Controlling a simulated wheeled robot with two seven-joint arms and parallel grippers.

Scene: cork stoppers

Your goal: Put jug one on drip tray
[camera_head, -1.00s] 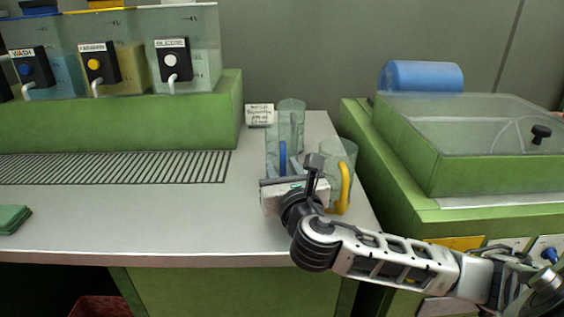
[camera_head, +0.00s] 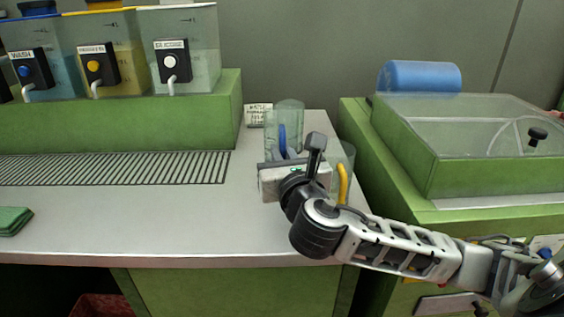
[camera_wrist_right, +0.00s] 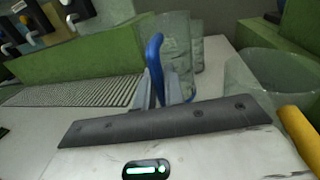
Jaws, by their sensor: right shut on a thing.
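A clear jug with a blue handle (camera_head: 270,132) is at the right part of the grey counter. My right gripper (camera_head: 290,155) is shut on its blue handle, and the wrist view shows the two fingers (camera_wrist_right: 160,88) on either side of the handle (camera_wrist_right: 154,50). The jug looks upright and raised above the counter; its base is hidden behind the gripper. The slotted drip tray (camera_head: 115,168) lies to the left, below the dispenser tanks, with nothing on it in the visible part. My left gripper is not in view.
A yellow-handled clear jug (camera_head: 343,185) stands close to the right of my gripper. Another clear jug (camera_head: 291,104) stands behind, near a small label card (camera_head: 257,114). A green cloth (camera_head: 14,220) lies at left. The counter's front middle is clear.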

